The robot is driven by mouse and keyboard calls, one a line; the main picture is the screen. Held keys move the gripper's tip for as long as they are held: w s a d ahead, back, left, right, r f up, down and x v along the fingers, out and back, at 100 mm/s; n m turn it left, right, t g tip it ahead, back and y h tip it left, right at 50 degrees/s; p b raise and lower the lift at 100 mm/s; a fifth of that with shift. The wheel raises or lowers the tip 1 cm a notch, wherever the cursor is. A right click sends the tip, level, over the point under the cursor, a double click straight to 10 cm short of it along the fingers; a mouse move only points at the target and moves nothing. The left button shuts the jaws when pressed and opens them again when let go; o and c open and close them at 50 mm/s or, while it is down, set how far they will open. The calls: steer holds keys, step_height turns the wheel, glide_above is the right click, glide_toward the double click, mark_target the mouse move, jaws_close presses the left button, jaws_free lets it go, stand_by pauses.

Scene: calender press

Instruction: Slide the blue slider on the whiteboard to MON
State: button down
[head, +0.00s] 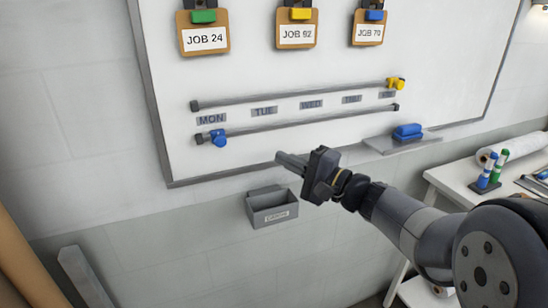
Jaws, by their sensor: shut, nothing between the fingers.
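The whiteboard (300,65) hangs on the wall with two horizontal rails. The blue slider (219,138) sits near the left end of the lower rail (300,122), just below and slightly right of the MON label (211,119). Its knob is clear of my gripper. My gripper (280,157) is shut and empty, to the right of and a little lower than the blue slider, in front of the whiteboard's lower part. The yellow slider (396,84) sits at the right end of the upper rail (290,96).
Three clipped job cards, including JOB 24 (205,40), hang above. A blue eraser (407,131) lies on the ledge (402,143) at lower right. A grey bin (272,208) is on the wall below my gripper. A white table (455,182) stands at right.

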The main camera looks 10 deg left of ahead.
mark_target(222, 143)
steer(key=w+a+r+p, duration=0.1)
steer(key=w+a+p, duration=0.1)
steer(key=a, duration=0.9)
steer(key=shift+r+p, duration=0.2)
steer(key=shift+p, duration=0.65)
steer(key=b, duration=0.1)
steer(key=s+a+b, duration=0.1)
steer(key=b, duration=0.1)
steer(key=shift+a+r, duration=0.15)
steer(key=shift+a, duration=0.15)
steer(key=shift+s, duration=0.1)
